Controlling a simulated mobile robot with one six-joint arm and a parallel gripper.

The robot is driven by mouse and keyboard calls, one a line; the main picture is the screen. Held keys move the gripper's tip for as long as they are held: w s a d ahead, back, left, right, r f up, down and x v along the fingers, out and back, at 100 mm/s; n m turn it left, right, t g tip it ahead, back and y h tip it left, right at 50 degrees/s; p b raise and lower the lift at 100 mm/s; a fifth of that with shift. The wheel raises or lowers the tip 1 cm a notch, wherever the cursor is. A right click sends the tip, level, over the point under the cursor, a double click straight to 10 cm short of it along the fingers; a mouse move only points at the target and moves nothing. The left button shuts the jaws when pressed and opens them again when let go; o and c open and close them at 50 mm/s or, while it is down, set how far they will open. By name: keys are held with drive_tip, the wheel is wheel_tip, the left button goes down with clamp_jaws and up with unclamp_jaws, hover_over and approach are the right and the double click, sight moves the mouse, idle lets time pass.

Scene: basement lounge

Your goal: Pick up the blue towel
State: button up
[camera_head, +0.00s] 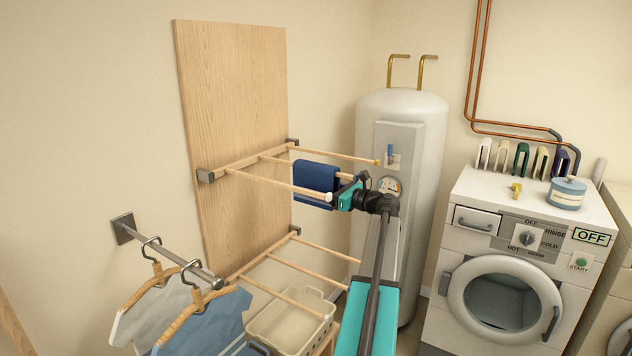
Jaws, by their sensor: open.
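The blue towel (316,174) hangs folded over a middle rod of the upper wooden drying rack (275,186), in the centre of the head view. My gripper (345,195) is at the towel's right side, with teal and black parts showing. It is open. The jaws overlap the towel's right edge in this view, and I cannot tell if they touch it. My arm reaches up from the bottom of the view, and its dark wrist is right of the towel.
A white water heater (403,120) stands close behind my arm. A washing machine (480,255) is at the right. A lower rack (315,258) and a cream basket (290,325) sit below. Shirts (205,318) hang from a metal rail (165,249) at lower left.

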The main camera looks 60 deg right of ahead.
idle(0.4)
drive_tip(key=c, duration=1.2)
drive_tip(key=shift+r, duration=0.2)
drive_tip(key=shift+c, duration=0.2)
